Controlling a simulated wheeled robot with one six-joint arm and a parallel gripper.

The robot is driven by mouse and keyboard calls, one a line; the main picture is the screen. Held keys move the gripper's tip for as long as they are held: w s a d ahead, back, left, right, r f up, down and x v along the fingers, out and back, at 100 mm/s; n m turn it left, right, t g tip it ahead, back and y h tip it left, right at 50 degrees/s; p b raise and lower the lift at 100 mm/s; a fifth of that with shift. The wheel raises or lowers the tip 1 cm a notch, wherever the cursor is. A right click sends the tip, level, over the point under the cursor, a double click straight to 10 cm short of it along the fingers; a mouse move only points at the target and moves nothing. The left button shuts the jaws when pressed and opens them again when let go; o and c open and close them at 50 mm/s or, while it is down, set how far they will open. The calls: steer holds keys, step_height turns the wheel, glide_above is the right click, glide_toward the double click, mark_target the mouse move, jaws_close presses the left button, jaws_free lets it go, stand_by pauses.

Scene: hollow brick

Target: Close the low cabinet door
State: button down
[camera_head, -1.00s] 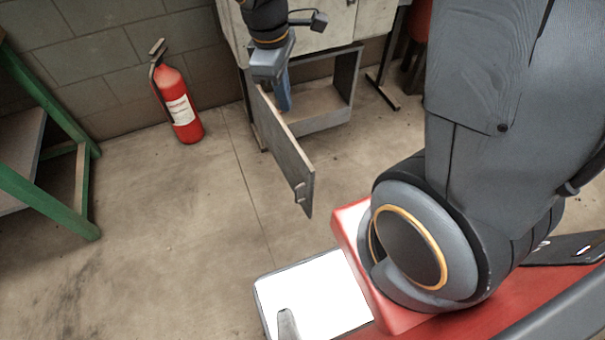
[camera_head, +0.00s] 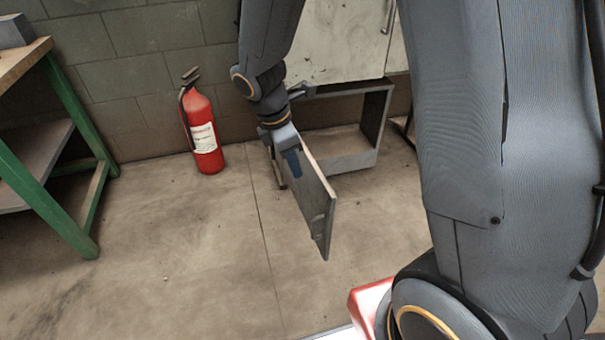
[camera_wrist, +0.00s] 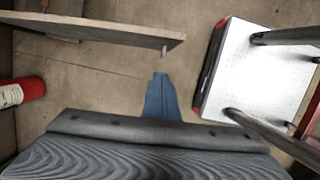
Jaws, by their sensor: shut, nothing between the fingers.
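The low cabinet (camera_head: 372,128) stands against the back wall with its front open and a bare inside. Its grey door (camera_head: 312,200) stands swung well out into the room, with a small handle (camera_head: 318,222) near the free end. My gripper (camera_head: 293,165), with blue fingers, is shut and empty on the door's left, outer side, and hides part of the door. In the wrist view the door (camera_wrist: 90,28) crosses the top left, and my fingers (camera_wrist: 158,88) show below it with a small gap of floor between.
A red fire extinguisher (camera_head: 203,135) stands by the wall to the left, and also shows in the wrist view (camera_wrist: 22,92). A green-legged workbench (camera_head: 75,215) is at far left. A pale upper cabinet (camera_head: 335,45) is above. Floor left of the door is clear.

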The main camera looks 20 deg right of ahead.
mark_target(318, 183)
steer(key=shift+w+d+f+b, duration=0.1)
steer(key=shift+d+f+b, duration=0.5)
steer(key=shift+d+f, duration=0.6)
steer(key=shift+w+d+f+b, duration=0.1)
steer(key=shift+d+f+b, duration=0.7)
steer(key=shift+f, duration=0.7)
steer(key=shift+w+d+f+b, duration=0.1)
steer(key=shift+d+f+b, duration=0.35)
steer(key=shift+d+f, duration=0.8)
steer(key=shift+a+f, duration=0.1)
